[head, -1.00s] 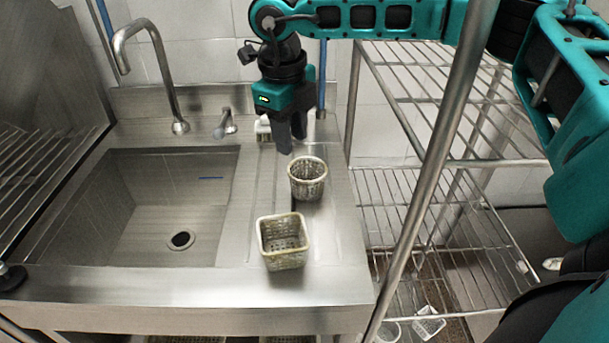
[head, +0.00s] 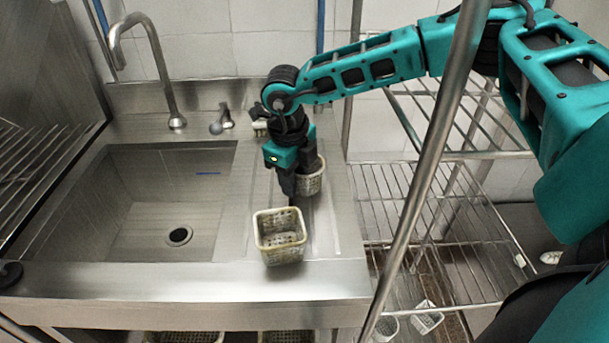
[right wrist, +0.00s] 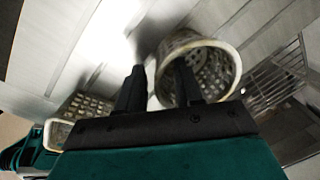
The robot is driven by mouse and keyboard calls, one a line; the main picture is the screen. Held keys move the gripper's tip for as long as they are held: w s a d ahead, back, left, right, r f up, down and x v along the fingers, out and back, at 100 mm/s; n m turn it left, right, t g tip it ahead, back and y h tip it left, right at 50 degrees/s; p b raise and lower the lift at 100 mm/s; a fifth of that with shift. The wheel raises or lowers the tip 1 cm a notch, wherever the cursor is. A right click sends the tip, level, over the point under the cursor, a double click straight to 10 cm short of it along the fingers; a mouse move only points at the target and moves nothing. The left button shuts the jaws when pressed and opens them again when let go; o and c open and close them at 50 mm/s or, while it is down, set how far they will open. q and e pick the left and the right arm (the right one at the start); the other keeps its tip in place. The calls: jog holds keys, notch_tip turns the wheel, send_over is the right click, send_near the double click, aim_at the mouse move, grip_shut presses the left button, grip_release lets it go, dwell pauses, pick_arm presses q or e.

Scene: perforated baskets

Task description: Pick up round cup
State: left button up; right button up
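The round cup is a pale, perforated round basket (head: 311,182) standing on the steel counter right of the sink. My right gripper (head: 298,183) has come down over its left side. In the right wrist view the gripper (right wrist: 159,82) is open, with the cup's wall between its fingers. One finger reaches inside the round cup (right wrist: 225,72) and the other is outside it, with a gap showing. In the head view the gripper hides part of the cup's rim. My left gripper is not in view.
A square perforated basket (head: 279,251) stands in front of the round cup; it also shows in the right wrist view (right wrist: 60,135). A sink (head: 150,215) with a tap lies left. A wire rack (head: 440,255) stands right, behind a metal post (head: 425,170).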

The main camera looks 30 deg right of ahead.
jog(key=shift+c, duration=0.3)
grip_shut()
jog(key=shift+r, duration=0.15)
notch_tip(320, 180, up, 20)
jog(key=p, duration=0.1)
dwell(0.4)
